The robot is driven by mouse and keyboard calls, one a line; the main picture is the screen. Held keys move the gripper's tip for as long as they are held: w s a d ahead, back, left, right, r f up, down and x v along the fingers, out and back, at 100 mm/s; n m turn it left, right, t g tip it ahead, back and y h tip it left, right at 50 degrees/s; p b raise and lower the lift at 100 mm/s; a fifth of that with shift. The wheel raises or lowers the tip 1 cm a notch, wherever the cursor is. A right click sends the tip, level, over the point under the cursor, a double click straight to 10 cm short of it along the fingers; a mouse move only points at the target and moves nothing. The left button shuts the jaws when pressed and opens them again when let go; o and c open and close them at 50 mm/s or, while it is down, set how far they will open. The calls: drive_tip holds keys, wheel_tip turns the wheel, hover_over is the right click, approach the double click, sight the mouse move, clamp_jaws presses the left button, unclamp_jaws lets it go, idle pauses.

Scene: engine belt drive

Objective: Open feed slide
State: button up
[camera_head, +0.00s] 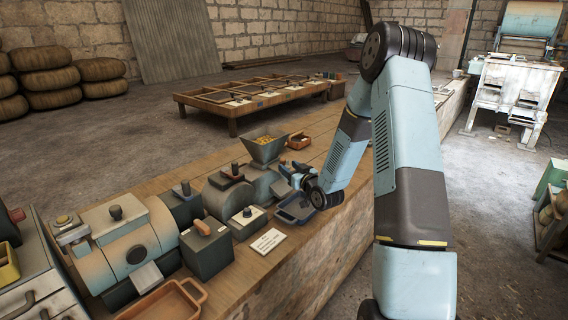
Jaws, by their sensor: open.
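A grey hopper (264,149) with yellow grain in it stands on top of a grey mill body (259,182) on the long wooden bench. My gripper (287,170) is at the right side of the mill, just below the hopper's level. Its jaws are small and dark in this view; they are open, and I see nothing held between them. I cannot make out the feed slide; the hopper's neck is near the jaws, and the slide may be hidden behind them. Whether the jaws touch the mill I cannot tell.
A blue-grey tray (296,211) sits below my gripper. Left of the mill stand a lever box (207,252), a knob box (248,221) and a drum-shaped engine (123,242). A white card (268,241) and an orange tray (168,302) lie along the bench front.

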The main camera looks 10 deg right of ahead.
sight(283, 162)
drive_tip(key=shift+x, duration=2.75)
clamp_jaws()
